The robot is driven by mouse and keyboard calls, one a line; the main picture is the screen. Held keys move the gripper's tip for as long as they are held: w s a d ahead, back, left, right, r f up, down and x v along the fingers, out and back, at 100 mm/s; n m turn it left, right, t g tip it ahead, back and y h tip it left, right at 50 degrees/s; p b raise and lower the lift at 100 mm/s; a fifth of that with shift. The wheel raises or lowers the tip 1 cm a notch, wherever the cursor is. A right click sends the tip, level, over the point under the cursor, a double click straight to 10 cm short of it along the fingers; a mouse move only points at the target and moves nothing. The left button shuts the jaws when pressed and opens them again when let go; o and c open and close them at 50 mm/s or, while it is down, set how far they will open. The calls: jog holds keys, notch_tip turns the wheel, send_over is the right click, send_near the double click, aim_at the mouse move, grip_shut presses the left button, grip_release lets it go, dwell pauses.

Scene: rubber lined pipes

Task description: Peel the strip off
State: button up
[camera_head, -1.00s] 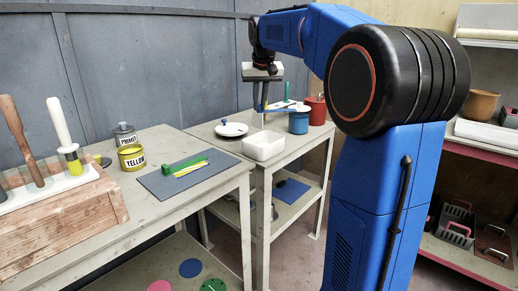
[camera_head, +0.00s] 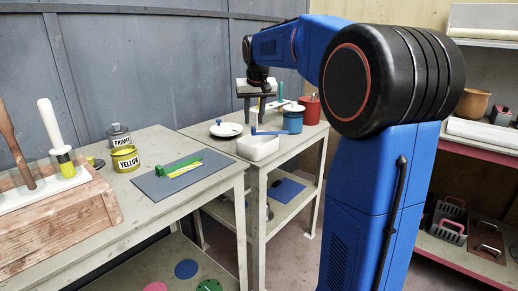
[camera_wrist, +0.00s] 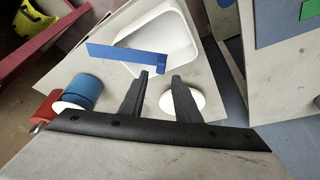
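A blue strip (camera_head: 268,132) is angled over the white tray (camera_head: 259,149) on the second table. In the wrist view the strip (camera_wrist: 122,54) crosses the tray's opening, its bent end just beyond my fingertips. I cannot tell whether it is falling or resting on the rim. My gripper (camera_head: 255,119) is above the tray, its two fingers apart and nothing between them; the gap also shows in the wrist view (camera_wrist: 160,75). On the near table, a green bar (camera_head: 180,162) and a yellow strip (camera_head: 187,171) lie on a grey mat (camera_head: 158,191).
A blue pot (camera_head: 292,122) and a red pot (camera_head: 309,109) stand right of the tray; a white lid (camera_head: 226,129) lies left. Yellow (camera_head: 126,158) and primer (camera_head: 118,136) tins and a wooden block with tools (camera_head: 60,215) occupy the near table.

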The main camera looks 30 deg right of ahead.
dwell(0.3)
jog(key=v, duration=1.7)
jog(key=shift+r, duration=0.2)
jog(key=shift+s+a+f, duration=0.1)
jog(key=shift+s, duration=0.1)
jog(key=s+a+f+n, duration=0.1)
jog(key=s+a+f, duration=0.3)
jog(key=s+f, duration=0.7)
jog(key=s+a+f+n+y, duration=0.1)
jog(key=s+a+f, duration=0.3)
jog(key=s+f, duration=0.7)
jog(key=s+a+f+n, duration=0.1)
jog(key=s+a+f, duration=0.3)
jog(key=s+f, duration=0.7)
notch_tip(320, 180, down, 2)
jog(key=shift+s+a+n+t, duration=0.2)
jog(key=shift+a+n+t, duration=0.1)
jog(key=shift+a, duration=0.1)
